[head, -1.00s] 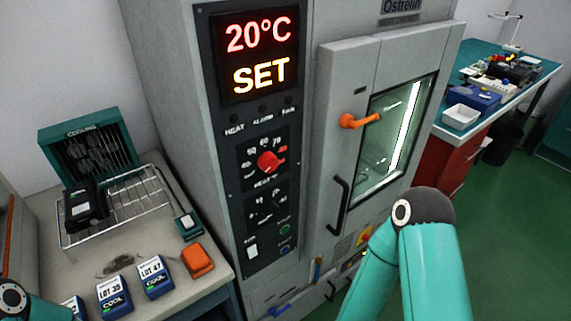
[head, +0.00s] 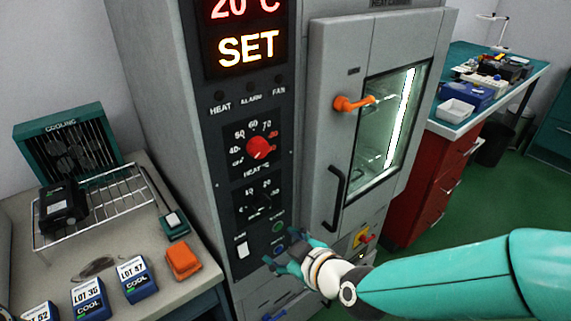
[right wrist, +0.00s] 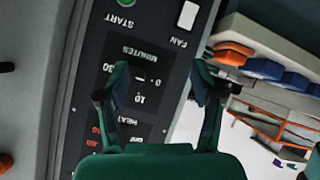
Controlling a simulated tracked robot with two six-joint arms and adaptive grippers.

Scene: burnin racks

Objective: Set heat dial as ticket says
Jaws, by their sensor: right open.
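The heat dial is a red knob (head: 260,148) on the oven's dark control panel (head: 234,188) in the head view. White numbers 40 to 70 and red marks ring it; I cannot tell its exact setting. My right gripper (head: 284,256) is open and empty, low in front of the panel, below the heat dial and near the lower buttons. In the right wrist view, the gripper (right wrist: 160,88) frames the upside-down minutes dial (right wrist: 140,76); the heat knob is hidden behind the gripper body. No ticket can be made out. My left gripper is out of view.
The display (head: 247,45) shows 20°C and SET. A side bench at left holds a wire rack (head: 120,205), LOT boxes (head: 135,278) and an orange block (head: 182,261).

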